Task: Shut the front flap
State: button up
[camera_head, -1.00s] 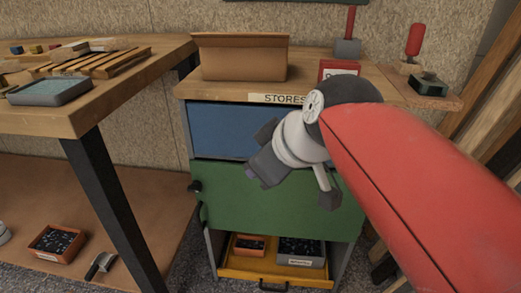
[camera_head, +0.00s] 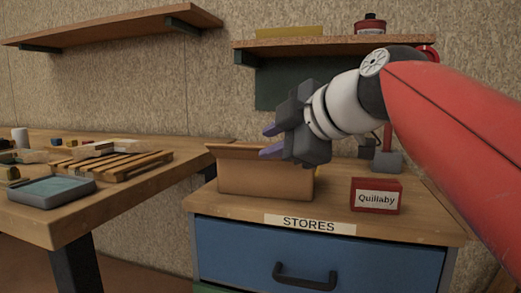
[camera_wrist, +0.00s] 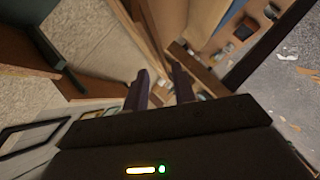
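An open-topped brown cardboard box (camera_head: 262,178) stands on the stores cabinet's wooden top. A flap (camera_head: 230,149) juts out along its upper edge; my gripper and the angle hide part of the opening, and I cannot tell how each flap lies. My gripper (camera_head: 270,142) is at the box's upper right in the head view, with its two purple fingers apart and nothing between them. Whether it touches the box cannot be told. In the wrist view, the fingers (camera_wrist: 160,90) are also apart, with a brown edge (camera_wrist: 196,70) near the right one.
A red "Quillaby" box (camera_head: 376,195) stands right of the cardboard box. The cabinet (camera_head: 320,262) has a blue drawer with a black handle. A workbench (camera_head: 110,190) with a pallet and tray is at left. Wall shelves (camera_head: 340,45) hang behind my arm.

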aim_at(260, 147)
jog(key=x, duration=0.5)
jog(key=shift+w+f, duration=0.1)
grip_shut()
